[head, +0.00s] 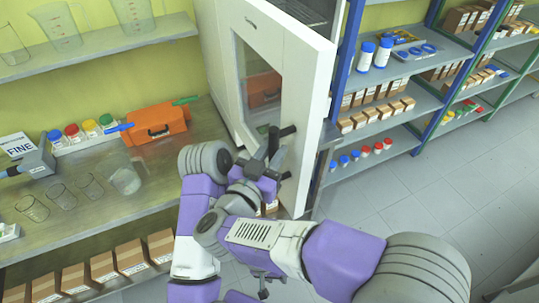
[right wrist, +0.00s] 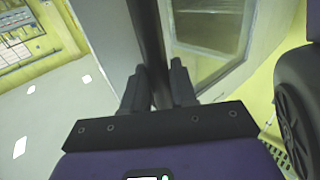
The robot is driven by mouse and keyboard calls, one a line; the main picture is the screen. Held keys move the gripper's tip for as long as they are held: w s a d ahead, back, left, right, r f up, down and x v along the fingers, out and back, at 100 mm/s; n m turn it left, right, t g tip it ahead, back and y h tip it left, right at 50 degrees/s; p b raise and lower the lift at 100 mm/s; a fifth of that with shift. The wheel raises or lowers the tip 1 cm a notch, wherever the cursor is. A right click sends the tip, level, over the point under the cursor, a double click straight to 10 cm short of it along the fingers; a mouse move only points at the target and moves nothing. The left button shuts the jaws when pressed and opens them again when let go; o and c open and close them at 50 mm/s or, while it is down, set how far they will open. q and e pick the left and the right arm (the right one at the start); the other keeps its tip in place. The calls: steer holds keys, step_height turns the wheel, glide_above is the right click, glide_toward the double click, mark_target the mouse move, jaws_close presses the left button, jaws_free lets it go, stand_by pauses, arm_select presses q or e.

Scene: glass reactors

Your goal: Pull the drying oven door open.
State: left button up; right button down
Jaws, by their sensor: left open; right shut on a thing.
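The white drying oven door (head: 290,75) has a window (head: 262,90) and a dark handle (head: 287,131) near its right edge. It stands swung out, with part of the grey oven interior (head: 312,10) showing behind its top edge. My right gripper (head: 273,150) is at the handle. In the right wrist view its fingers (right wrist: 158,85) are shut on the dark upright handle bar (right wrist: 147,35), beside the door's window (right wrist: 208,28). My left gripper (head: 263,285) is low, below the arms, apart from the door; its fingers are small and partly hidden.
Cartons (head: 132,256) stand beneath. Blue-post shelving (head: 400,110) with boxes and bottles stands right of the door. Floor (head: 440,180) at right is clear.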

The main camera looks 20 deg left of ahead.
steer(key=shift+a+r, duration=0.1)
steer(key=shift+r, duration=0.15)
steer(key=c, duration=1.3)
jaws_free()
steer(key=shift+o, duration=1.3)
steer(key=shift+w+a+f, duration=0.1)
steer(key=shift+w, duration=0.05)
steer(key=shift+a, duration=0.1)
